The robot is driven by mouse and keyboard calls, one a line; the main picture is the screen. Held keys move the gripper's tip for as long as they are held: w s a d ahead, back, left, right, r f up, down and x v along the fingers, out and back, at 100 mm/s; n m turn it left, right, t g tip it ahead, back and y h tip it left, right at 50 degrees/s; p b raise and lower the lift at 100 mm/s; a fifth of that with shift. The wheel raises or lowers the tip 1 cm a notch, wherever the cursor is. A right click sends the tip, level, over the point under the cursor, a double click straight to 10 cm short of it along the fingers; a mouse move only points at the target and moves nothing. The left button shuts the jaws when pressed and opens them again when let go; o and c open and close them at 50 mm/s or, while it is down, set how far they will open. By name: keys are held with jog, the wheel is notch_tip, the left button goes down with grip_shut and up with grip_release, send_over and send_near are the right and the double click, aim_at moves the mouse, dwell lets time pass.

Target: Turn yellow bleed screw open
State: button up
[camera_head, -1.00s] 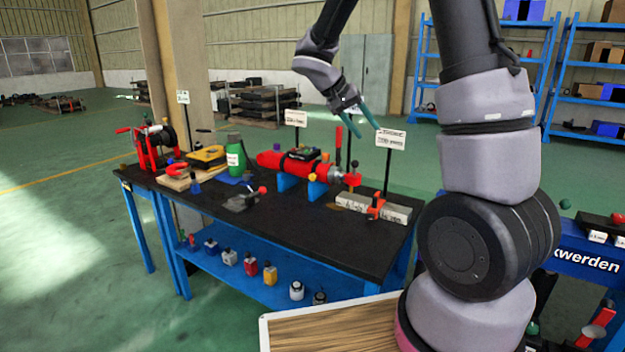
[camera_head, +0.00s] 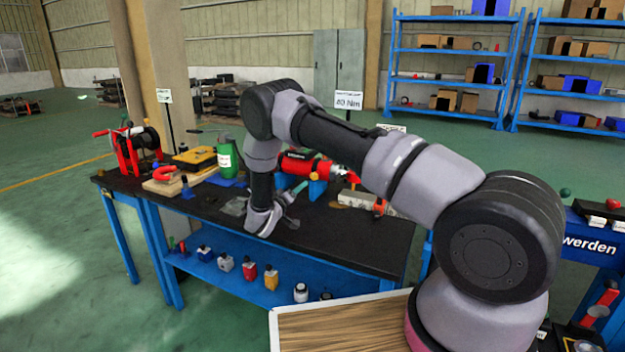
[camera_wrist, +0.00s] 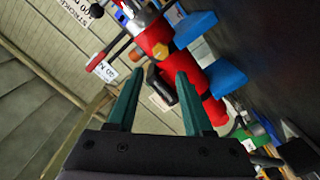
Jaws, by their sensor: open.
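A red hydraulic cylinder (camera_head: 296,164) lies on blue supports on the black-topped workbench, partly hidden behind my arm. In the wrist view the red cylinder (camera_wrist: 152,42) runs diagonally ahead of my fingers. A small yellow-orange fitting (camera_wrist: 158,52) sits on its side and may be the bleed screw; an orange knob (camera_wrist: 137,54) is just left of it. My gripper (camera_wrist: 158,82) is open and empty, its two teal fingers apart and pointing toward the cylinder. In the head view my gripper (camera_head: 294,190) is low over the bench, in front of the cylinder.
The workbench (camera_head: 340,237) also holds a green bottle (camera_head: 226,158), a yellow case (camera_head: 194,157) and a red reel stand (camera_head: 128,155). Several small bottles stand on its blue lower shelf (camera_head: 195,266). A metal block (camera_head: 356,200) lies right of the cylinder.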

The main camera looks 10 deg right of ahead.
aim_at(313, 177)
jog(key=x, duration=1)
jog(key=shift+w+d+f, duration=0.1)
jog(key=shift+w+d, duration=0.05)
jog(key=shift+w, duration=0.2)
jog(key=shift+c, duration=0.3)
grip_shut()
